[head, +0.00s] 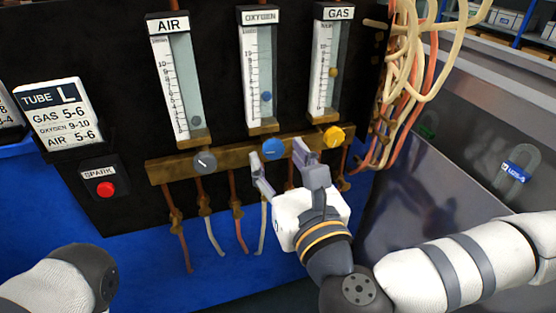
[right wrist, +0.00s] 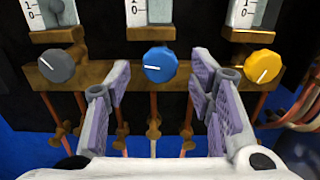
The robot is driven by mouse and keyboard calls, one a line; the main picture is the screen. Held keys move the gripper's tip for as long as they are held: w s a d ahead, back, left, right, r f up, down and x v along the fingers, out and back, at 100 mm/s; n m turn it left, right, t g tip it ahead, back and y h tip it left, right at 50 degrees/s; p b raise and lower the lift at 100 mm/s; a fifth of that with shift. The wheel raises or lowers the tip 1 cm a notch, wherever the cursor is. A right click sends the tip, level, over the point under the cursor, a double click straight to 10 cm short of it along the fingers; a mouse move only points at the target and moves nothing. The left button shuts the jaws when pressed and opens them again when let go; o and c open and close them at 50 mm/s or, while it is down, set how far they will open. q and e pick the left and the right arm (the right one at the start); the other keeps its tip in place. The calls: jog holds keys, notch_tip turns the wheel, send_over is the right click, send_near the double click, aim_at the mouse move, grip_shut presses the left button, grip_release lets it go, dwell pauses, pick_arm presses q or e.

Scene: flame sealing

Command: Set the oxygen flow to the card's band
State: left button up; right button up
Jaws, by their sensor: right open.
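The card (head: 58,112) reads TUBE L, GAS 5-6, OXYGEN 9-10, AIR 5-6. The oxygen flowmeter (head: 257,65) is the middle tube, with its blue float (head: 266,96) in the lower part of the scale; I cannot read its exact value. The blue oxygen knob (head: 272,149) is on the brass manifold below; it also shows in the right wrist view (right wrist: 159,65), its white mark pointing left. My right gripper (head: 277,160) is open and empty. Its fingers lie either side of the knob in the right wrist view (right wrist: 160,85), apart from it. My left gripper is out of view.
The grey air knob (head: 204,161) and yellow gas knob (head: 333,137) flank the blue one on the brass manifold (head: 236,152). Copper pipes and hoses hang below. A red SPARK button (head: 105,189) is left. Looped hoses (head: 402,80) hang at the right.

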jog(key=shift+w+a, duration=0.2)
jog(key=shift+w, duration=0.4)
jog(key=c, duration=1.2)
jog(key=shift+o, duration=0.2)
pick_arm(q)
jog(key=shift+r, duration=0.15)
